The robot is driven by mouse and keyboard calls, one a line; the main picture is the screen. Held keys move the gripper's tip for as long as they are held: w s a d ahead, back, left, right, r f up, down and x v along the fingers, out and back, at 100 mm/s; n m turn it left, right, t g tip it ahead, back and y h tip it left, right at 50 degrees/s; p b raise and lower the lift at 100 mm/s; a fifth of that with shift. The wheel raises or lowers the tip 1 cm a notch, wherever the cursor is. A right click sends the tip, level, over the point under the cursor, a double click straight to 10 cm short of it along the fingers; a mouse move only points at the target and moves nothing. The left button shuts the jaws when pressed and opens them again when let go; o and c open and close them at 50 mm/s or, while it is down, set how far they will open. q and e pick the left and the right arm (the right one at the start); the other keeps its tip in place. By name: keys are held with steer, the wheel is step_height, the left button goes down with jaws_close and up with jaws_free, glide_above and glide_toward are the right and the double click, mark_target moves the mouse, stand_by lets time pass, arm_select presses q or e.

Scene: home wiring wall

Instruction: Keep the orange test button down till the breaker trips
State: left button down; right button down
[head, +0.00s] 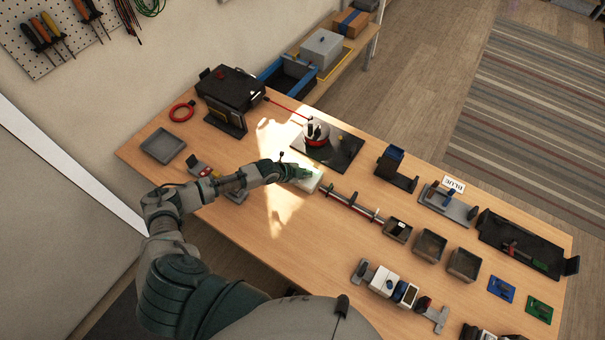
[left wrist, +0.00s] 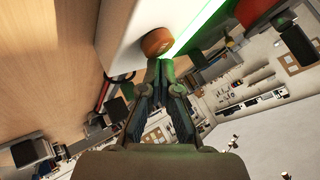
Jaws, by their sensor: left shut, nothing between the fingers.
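The orange test button (left wrist: 156,41) is a round orange-brown cap on the side of a white box (left wrist: 135,22) in the left wrist view. A bright green strip (left wrist: 203,22) runs beside it. In the head view the white box (head: 311,183) lies on the table, and the button is hidden there. My left gripper (head: 299,172) is at the box. In the left wrist view its closed fingertips (left wrist: 164,66) are right at the button's lower edge with nothing between them. I cannot tell whether they touch or press it. My right gripper is not in view.
A metal rod (head: 352,207) on the wooden table lies just right of the white box. Small trays (head: 430,245) and modules fill the right side. The table left-front of the box is sunlit and bare.

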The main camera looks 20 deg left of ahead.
arm_select(q)
steer(key=shift+a, duration=0.15)
steer(key=shift+d, duration=0.45)
steer(key=shift+a, duration=0.3)
steer(key=shift+d, duration=0.2)
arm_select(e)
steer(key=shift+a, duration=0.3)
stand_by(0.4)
arm_select(q)
steer(key=shift+a, duration=0.15)
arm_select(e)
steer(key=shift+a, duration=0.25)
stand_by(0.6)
